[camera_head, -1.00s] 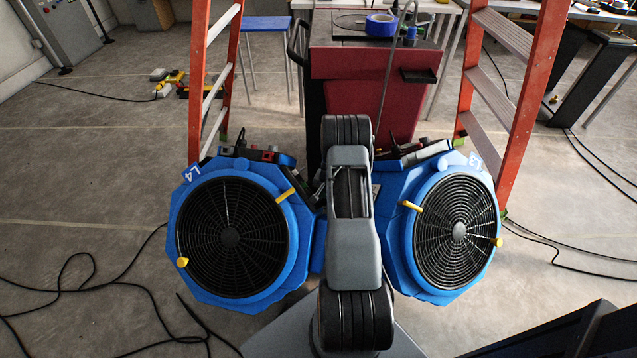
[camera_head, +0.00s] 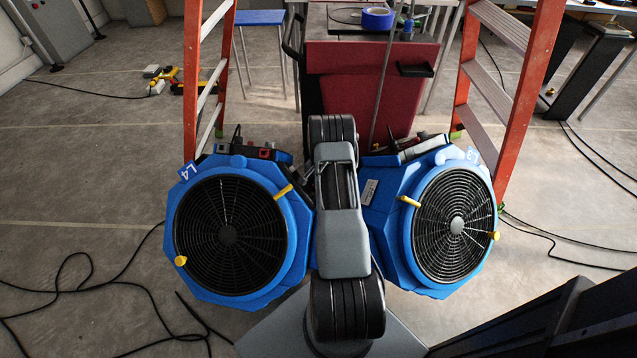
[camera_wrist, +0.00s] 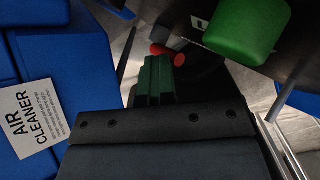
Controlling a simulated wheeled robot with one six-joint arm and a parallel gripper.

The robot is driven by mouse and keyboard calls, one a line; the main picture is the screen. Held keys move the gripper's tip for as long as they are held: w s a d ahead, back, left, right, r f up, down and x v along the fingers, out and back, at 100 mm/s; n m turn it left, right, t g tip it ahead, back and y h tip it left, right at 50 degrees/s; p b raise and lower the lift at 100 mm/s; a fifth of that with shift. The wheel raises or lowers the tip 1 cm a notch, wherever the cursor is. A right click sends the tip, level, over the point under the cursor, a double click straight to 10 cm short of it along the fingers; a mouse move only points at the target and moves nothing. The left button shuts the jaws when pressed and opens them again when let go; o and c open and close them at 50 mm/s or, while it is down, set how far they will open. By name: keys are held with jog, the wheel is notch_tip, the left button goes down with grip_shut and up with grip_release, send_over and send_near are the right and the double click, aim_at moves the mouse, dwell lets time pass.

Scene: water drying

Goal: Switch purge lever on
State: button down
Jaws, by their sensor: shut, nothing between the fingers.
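In the wrist view, my gripper (camera_wrist: 157,68) shows as dark green fingers, closed together with nothing between them. Just beyond the tips is a red double-ended part (camera_wrist: 168,54) on a dark mount, possibly the purge lever; I cannot tell its position or whether the tips touch it. A blue housing with an AIR CLEANER label (camera_wrist: 29,120) lies to the left. In the head view, the blue air cleaner units stand left (camera_head: 228,233) and right (camera_head: 457,226) of my arm. My arm hides the space between them, and my gripper does not show there.
A green rounded part (camera_wrist: 246,28) hangs close at upper right in the wrist view. Orange ladders stand at left (camera_head: 208,75) and right (camera_head: 508,90) behind the units. A red cabinet (camera_head: 355,90) stands behind my arm. Black cables (camera_head: 75,285) lie on the floor at left.

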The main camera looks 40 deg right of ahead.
jog(key=shift+a, duration=0.2)
jog(key=shift+r, duration=0.4)
jog(key=shift+d+r+p, duration=0.15)
jog(key=shift+r+p, duration=0.15)
jog(key=shift+p, duration=0.05)
notch_tip(320, 180, up, 12)
jog(key=d+p, duration=0.2)
jog(key=p, duration=0.1)
jog(key=shift+s+d+f+p, duration=0.2)
jog(key=shift+d+p, duration=0.1)
dwell(0.4)
